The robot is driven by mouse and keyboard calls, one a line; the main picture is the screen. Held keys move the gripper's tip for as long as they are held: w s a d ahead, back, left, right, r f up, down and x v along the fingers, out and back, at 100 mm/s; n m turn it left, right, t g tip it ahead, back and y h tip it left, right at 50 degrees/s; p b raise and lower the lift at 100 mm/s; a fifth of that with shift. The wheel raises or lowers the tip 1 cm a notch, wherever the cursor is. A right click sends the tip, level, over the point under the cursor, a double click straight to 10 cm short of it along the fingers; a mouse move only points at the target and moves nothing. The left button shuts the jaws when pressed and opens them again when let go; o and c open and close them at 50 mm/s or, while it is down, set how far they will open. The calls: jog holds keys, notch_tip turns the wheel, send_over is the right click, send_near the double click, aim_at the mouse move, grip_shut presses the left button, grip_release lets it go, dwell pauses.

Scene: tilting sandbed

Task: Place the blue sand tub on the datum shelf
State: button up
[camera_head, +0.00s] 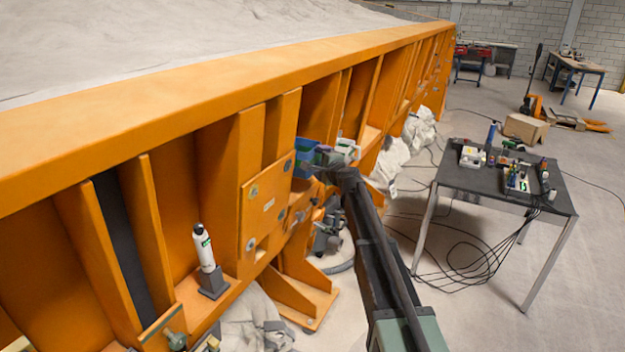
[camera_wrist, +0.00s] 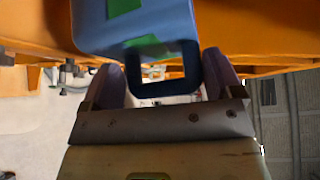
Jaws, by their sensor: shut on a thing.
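The blue sand tub (camera_head: 306,146) is at the side of the orange sandbed frame, partly hidden by my gripper in the head view. In the wrist view the tub (camera_wrist: 135,33) fills the top middle, with green patches on its side and a dark blue loop-shaped handle. My gripper (camera_wrist: 165,85) has one purple-grey finger on each side of that handle and is shut on it. In the head view my gripper (camera_head: 327,156) is at the far end of my arm, beside the frame. I cannot tell which ledge is the datum shelf, or whether the tub touches anything below.
The orange frame (camera_head: 215,85) with upright ribs runs along the left, holding pale sand (camera_head: 180,35). A white bottle (camera_head: 204,248) stands in a grey holder on a lower ledge. A dark table (camera_head: 475,185) with tools stands right; cables lie on the floor.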

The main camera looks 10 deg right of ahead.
jog(key=shift+w+a, duration=0.95)
jog(key=shift+a, duration=0.15)
notch_tip(320, 180, down, 7)
jog(key=b, duration=0.7)
jog(key=shift+a+f, duration=0.15)
jog(key=shift+f, duration=0.05)
jog(key=o, duration=1.2)
jog(key=shift+r, duration=0.1)
jog(key=shift+r, duration=0.1)
